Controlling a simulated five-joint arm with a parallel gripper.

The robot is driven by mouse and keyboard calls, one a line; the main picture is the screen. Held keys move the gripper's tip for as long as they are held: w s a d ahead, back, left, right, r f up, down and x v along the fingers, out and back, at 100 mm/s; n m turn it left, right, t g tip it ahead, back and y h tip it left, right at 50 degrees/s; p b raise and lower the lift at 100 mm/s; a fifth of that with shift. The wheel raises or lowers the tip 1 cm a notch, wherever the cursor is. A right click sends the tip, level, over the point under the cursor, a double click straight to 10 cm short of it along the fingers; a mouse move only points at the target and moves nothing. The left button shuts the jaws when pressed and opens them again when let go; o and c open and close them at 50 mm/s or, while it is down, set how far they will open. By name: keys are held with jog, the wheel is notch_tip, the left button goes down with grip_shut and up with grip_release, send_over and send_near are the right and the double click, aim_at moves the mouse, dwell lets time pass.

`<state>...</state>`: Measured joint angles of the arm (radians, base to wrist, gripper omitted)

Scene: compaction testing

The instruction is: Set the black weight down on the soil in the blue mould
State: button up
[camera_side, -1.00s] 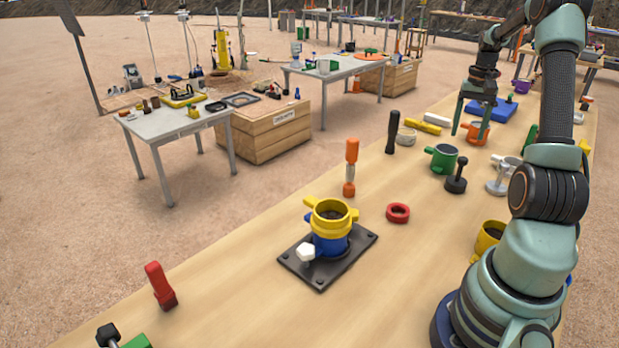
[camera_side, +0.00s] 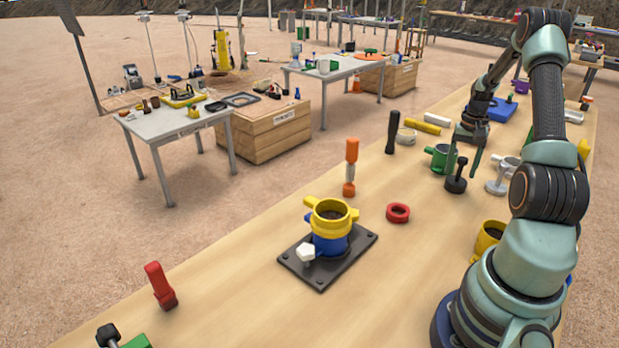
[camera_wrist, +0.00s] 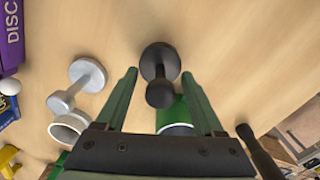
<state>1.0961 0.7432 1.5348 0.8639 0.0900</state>
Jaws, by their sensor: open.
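The black weight (camera_side: 455,184), a disc base with a short knobbed stem, stands upright on the wooden table. My gripper (camera_side: 463,170) is open, its green fingers pointing down around the weight's stem, not closed on it. In the wrist view the weight (camera_wrist: 160,62) shows between the two fingertips (camera_wrist: 160,76), with clear gaps on both sides. The blue mould (camera_side: 331,246) stands on a dark base plate (camera_side: 320,282) nearer the camera, left of my gripper. A yellow collar (camera_side: 333,227) sits on top of it, and dark soil (camera_side: 331,214) shows inside.
A green mug-like mould (camera_side: 440,158) stands close behind the weight, and a grey weight (camera_side: 497,186) stands to its right. The table's front stretch is mostly clear.

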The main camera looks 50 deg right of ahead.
jog(key=shift+f, duration=0.4)
jog(key=shift+c, duration=0.3)
jog(key=c, duration=1)
grip_shut()
jog(key=shift+r, duration=0.15)
